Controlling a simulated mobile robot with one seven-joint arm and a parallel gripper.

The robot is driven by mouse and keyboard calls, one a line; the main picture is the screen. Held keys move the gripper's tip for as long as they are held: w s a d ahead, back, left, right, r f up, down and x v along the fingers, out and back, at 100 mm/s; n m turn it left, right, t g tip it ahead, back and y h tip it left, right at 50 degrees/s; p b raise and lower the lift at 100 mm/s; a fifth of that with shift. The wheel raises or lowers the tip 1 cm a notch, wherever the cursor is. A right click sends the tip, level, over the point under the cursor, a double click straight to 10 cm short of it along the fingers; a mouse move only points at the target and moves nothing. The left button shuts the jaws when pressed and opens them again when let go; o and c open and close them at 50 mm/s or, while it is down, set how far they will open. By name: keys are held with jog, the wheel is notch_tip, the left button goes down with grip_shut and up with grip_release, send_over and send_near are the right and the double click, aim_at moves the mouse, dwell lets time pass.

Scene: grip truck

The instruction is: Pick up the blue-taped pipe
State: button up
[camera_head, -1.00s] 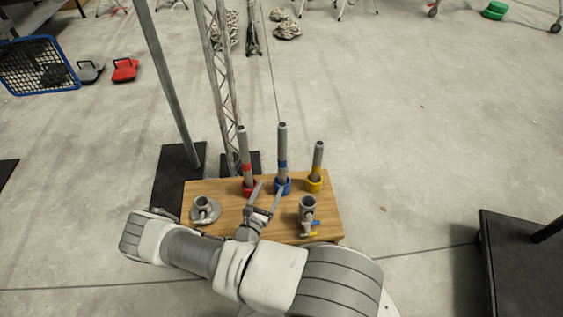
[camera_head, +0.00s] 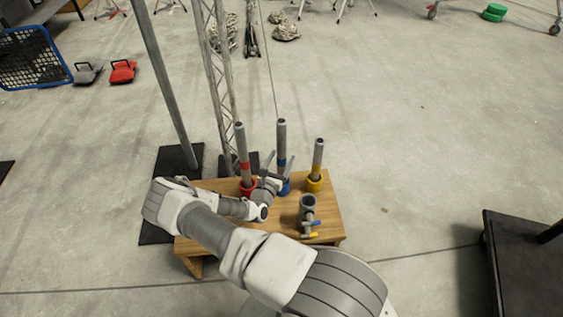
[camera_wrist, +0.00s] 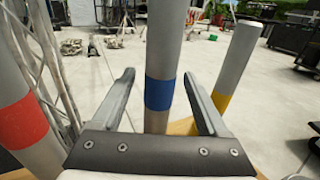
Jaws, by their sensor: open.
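The blue-taped pipe (camera_head: 281,140) stands upright in a blue base ring (camera_head: 284,188) on the wooden table (camera_head: 325,222), between two other pipes. In the wrist view the blue-taped pipe (camera_wrist: 160,94) rises between my two open fingers, with its blue tape band at fingertip height. My gripper (camera_head: 277,165) is open around or just in front of this pipe; it also shows in the wrist view (camera_wrist: 158,82). I see no finger clearly touching the pipe. The lower part of the pipe is partly hidden by my gripper in the head view.
The red-taped pipe (camera_head: 242,150) stands close on the left and the yellow-taped pipe (camera_head: 318,160) on the right. A grey pipe fitting with small valves (camera_head: 308,212) stands at the table's front right. A pole and a lattice mast (camera_head: 216,90) rise behind the table.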

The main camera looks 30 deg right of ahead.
jog(key=shift+r, duration=0.1)
grip_shut()
dwell(0.3)
